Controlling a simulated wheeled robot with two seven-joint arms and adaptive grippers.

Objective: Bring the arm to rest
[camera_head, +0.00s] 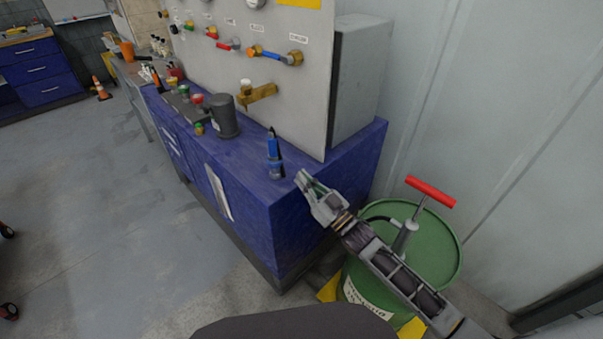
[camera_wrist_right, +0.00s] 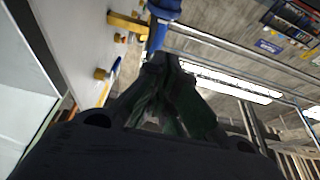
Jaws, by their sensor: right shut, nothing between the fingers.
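My right gripper (camera_head: 304,178) is shut and empty in the head view. It is over the near right end of the blue cabinet (camera_head: 310,212), just right of a blue and black upright item (camera_head: 274,155) standing on the cabinet top. In the right wrist view, the fingers (camera_wrist_right: 172,75) are together, and a blue object (camera_wrist_right: 160,35) shows just beyond their tips. I cannot tell whether they touch it. My right arm reaches in from the lower right, above the green drum. My left gripper is in neither view.
The green drum (camera_head: 440,262) with a red-handled pump (camera_head: 430,192) stands right of the cabinet. A grey panel (camera_head: 285,95) with valves rises behind the cabinet top. A grey canister (camera_head: 223,117) and small bottles stand farther left. Open floor (camera_head: 110,215) lies left.

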